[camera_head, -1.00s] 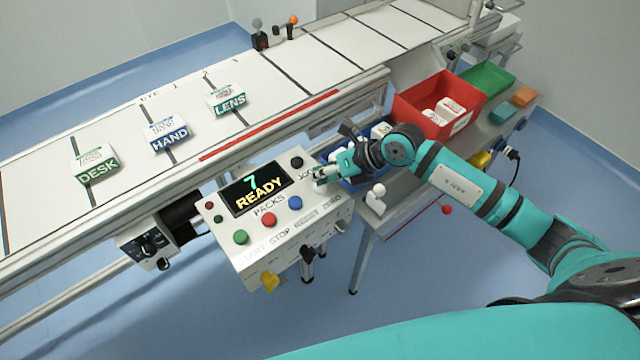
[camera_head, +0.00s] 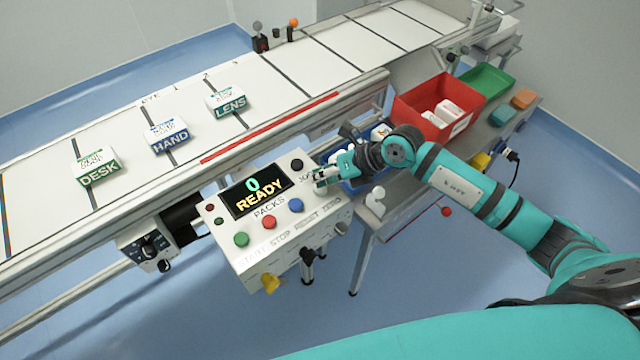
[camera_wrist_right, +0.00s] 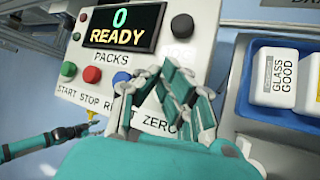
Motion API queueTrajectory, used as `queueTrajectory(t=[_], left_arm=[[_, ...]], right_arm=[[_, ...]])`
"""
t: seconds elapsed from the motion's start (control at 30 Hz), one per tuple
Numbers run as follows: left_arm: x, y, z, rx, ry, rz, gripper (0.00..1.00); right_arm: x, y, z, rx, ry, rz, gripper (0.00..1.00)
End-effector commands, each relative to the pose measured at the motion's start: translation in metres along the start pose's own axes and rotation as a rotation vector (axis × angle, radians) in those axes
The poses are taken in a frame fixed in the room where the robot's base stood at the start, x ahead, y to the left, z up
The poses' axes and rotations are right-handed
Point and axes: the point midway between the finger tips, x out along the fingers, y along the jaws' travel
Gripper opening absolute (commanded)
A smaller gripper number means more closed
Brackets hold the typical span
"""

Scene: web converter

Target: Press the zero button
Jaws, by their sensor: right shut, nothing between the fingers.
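The control box (camera_head: 290,250) has a display (camera_head: 258,190) that reads "0 READY" over the word PACKS. Green (camera_head: 241,239), red (camera_head: 269,222) and blue (camera_head: 296,205) buttons sit in a row above START, STOP and RESET. The ZERO label (camera_head: 331,201) is at the right end of that row. My right gripper (camera_head: 322,178) is shut and empty, with its fingertips at the panel above ZERO. It hides the button there, so I cannot tell whether they touch. In the right wrist view, part of my left arm and gripper (camera_wrist_right: 75,131) shows at the left; its jaws are unclear.
A conveyor (camera_head: 330,60) behind the box carries packs marked DESK (camera_head: 97,168), HAND (camera_head: 169,137) and LENS (camera_head: 227,101). A blue bin (camera_wrist_right: 270,110) is close right of the box. Red (camera_head: 440,110) and green (camera_head: 487,78) bins stand farther right.

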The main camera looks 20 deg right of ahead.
Motion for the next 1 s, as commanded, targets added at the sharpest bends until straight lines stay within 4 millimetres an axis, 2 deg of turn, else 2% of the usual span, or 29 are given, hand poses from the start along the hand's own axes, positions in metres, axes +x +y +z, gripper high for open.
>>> queueTrajectory(t=[0.13, 0.57, 1.0], left_arm=[[-0.01, 0.0, -0.001, 0.0, 0.0, 0.0, 0.53], [-0.012, 0.0, -0.001, 0.0, 0.0, 0.0, 0.53], [-0.047, -0.001, -0.005, -0.001, 0.0, 0.0, 0.53]], right_arm=[[-0.008, 0.006, 0.006, 0.0, 0.0, 0.0, 0.0], [-0.01, 0.007, 0.008, -0.001, -0.002, 0.0, 0.0], [-0.04, 0.029, 0.029, -0.002, -0.003, 0.0, 0.0]])
